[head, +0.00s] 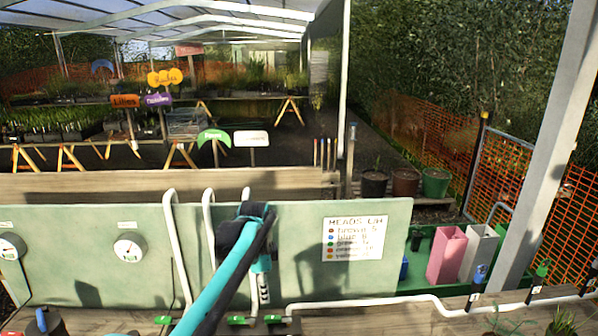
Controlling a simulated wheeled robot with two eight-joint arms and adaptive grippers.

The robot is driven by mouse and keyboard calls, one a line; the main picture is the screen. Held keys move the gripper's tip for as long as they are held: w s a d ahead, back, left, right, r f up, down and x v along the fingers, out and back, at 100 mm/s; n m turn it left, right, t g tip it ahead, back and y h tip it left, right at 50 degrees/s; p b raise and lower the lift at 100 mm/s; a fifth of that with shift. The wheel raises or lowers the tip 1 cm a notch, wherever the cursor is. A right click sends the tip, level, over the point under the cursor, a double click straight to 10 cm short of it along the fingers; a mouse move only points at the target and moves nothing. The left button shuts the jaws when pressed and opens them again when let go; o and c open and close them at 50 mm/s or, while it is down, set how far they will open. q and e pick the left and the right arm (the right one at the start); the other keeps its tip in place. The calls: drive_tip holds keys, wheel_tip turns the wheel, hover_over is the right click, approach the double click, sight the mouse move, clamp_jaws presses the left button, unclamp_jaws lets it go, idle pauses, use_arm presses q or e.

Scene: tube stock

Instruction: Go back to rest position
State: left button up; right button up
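My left arm reaches up from the bottom middle of the head view, in teal and black, and bends down at its far end. My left gripper (263,288) seems to be the narrow pale part with dark holes hanging below that bend, in front of the green panel (290,225). Its fingers are too small and edge-on to tell whether they are open or shut, and I see no object clearly held. My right gripper is not in view.
White pipes (178,250) with green-handled taps run along the panel and bench (380,320). A gauge (130,247) and a text sign (355,238) are on the panel. Pink (447,254) and pale (478,252) containers stand at right, near a white post (545,150).

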use_arm(q)
drive_tip(key=s+a+n+t+b, duration=0.15)
drive_tip(key=s+n, duration=0.25)
drive_tip(key=s, duration=0.4)
drive_tip(key=s+a+n+t+b, duration=0.1)
drive_tip(key=s+a+n+t, duration=0.2)
drive_tip(key=s, duration=0.5)
drive_tip(key=s+a+f+n+t+b, duration=0.1)
drive_tip(key=s+a+f+n+b, duration=0.1)
drive_tip(key=s+f+n, duration=0.6)
drive_tip(key=s, duration=0.4)
drive_tip(key=shift+s+a+f+t+b, duration=0.25)
drive_tip(key=shift+s+f+t+b, duration=0.05)
drive_tip(key=shift+s+t+b, duration=0.05)
